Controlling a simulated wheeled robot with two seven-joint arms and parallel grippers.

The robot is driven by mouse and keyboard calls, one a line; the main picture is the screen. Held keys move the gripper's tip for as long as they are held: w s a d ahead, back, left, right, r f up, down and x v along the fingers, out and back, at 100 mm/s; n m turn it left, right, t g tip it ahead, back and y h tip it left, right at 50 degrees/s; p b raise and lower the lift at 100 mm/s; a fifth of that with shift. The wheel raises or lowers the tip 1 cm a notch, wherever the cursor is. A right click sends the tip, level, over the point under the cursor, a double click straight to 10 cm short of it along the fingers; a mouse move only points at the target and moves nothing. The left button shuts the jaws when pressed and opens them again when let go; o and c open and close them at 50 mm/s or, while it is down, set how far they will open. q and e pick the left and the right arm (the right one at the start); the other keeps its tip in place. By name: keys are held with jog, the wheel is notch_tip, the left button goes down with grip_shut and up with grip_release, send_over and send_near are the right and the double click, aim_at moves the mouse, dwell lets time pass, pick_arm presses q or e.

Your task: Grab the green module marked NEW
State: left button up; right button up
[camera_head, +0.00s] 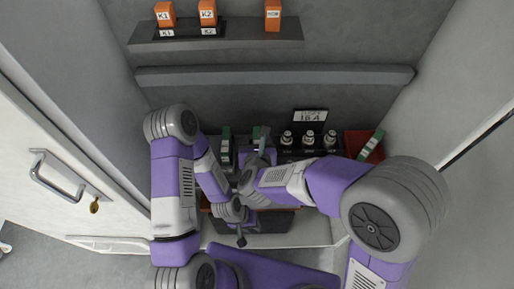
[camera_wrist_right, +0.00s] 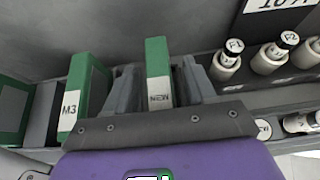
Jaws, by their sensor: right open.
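The green module marked NEW (camera_wrist_right: 158,62) stands upright in the right wrist view, its white label low on its near face. My right gripper (camera_wrist_right: 158,88) is open, with one grey finger on each side of this module; I cannot tell whether they touch it. In the head view the module (camera_head: 257,133) is partly hidden by my right gripper (camera_head: 260,146). A green module marked M3 (camera_wrist_right: 86,88) stands to its left. My left gripper (camera_head: 241,238) is low in the head view, and its jaws are too small to read.
Small labelled bottles (camera_head: 308,139) stand right of the modules, below a display reading 18.4 (camera_head: 310,116). A red tray (camera_head: 356,139) holds a tilted green module (camera_head: 371,143). An upper shelf (camera_head: 255,30) carries orange modules (camera_head: 207,12). Cabinet walls close in both sides.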

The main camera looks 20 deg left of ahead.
jog(key=shift+c, duration=0.3)
jog(key=shift+w, duration=0.1)
grip_shut()
